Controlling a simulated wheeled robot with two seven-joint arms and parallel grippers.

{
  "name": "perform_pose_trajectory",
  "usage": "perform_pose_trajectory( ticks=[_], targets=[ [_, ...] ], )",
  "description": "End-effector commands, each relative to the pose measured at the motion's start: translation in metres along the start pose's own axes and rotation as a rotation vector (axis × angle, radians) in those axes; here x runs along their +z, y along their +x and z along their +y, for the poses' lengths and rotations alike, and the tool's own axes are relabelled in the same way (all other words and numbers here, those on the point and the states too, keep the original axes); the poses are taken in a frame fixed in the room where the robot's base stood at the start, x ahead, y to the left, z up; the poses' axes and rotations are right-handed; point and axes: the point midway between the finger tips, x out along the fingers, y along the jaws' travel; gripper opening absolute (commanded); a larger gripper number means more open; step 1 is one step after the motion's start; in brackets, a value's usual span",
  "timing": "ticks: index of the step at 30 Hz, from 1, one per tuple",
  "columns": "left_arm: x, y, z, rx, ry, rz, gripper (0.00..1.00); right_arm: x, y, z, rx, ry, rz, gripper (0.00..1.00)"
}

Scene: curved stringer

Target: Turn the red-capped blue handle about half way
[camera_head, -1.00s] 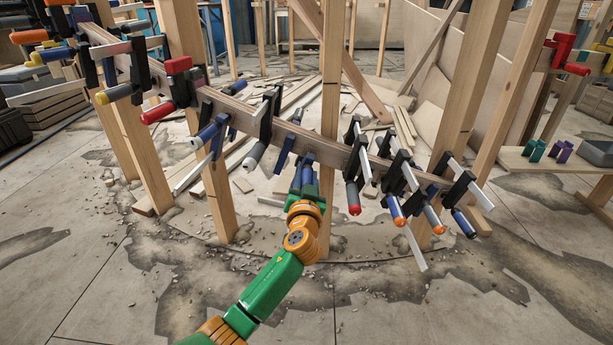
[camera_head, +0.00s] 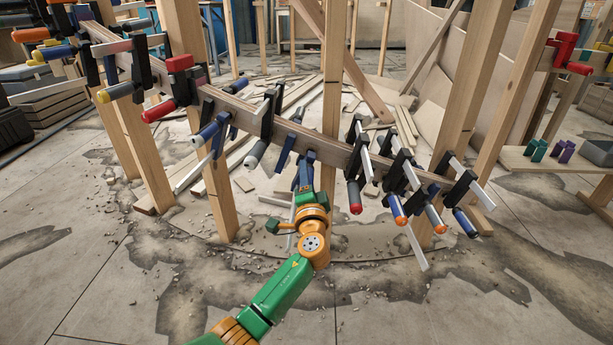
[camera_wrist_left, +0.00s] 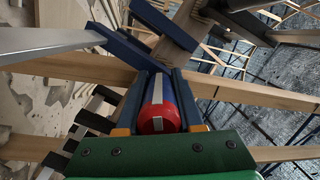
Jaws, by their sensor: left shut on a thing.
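In the left wrist view the blue handle with its red cap (camera_wrist_left: 158,112) lies between the dark blue fingers of my left gripper (camera_wrist_left: 160,100), which are shut on it. A white stripe runs along the handle and over the cap. In the head view my left gripper (camera_head: 305,180) is at the wooden rail (camera_head: 335,150), under a blue clamp (camera_head: 285,152). The gripper and wrist hide the held handle there. My right gripper is in neither view.
Several clamps hang along the rail. A grey handle with a red end (camera_head: 354,197) hangs close to the right of my gripper. A wooden post (camera_head: 330,100) stands just behind. The floor (camera_head: 420,300) in front is open, with scattered debris.

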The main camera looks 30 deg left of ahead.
Motion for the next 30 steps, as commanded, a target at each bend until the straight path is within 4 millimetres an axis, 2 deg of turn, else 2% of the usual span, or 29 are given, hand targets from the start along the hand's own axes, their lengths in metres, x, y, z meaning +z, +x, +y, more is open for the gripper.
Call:
perform_pose_trajectory(
  ticks=[12,30],
  targets=[
    [-0.0006,0.0001,-0.0010,-0.039,0.239,0.002,0.00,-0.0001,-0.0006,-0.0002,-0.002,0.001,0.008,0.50],
    [-0.0008,0.0001,-0.0015,-0.050,0.304,0.002,0.00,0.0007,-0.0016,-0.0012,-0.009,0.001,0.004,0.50]
  ],
)
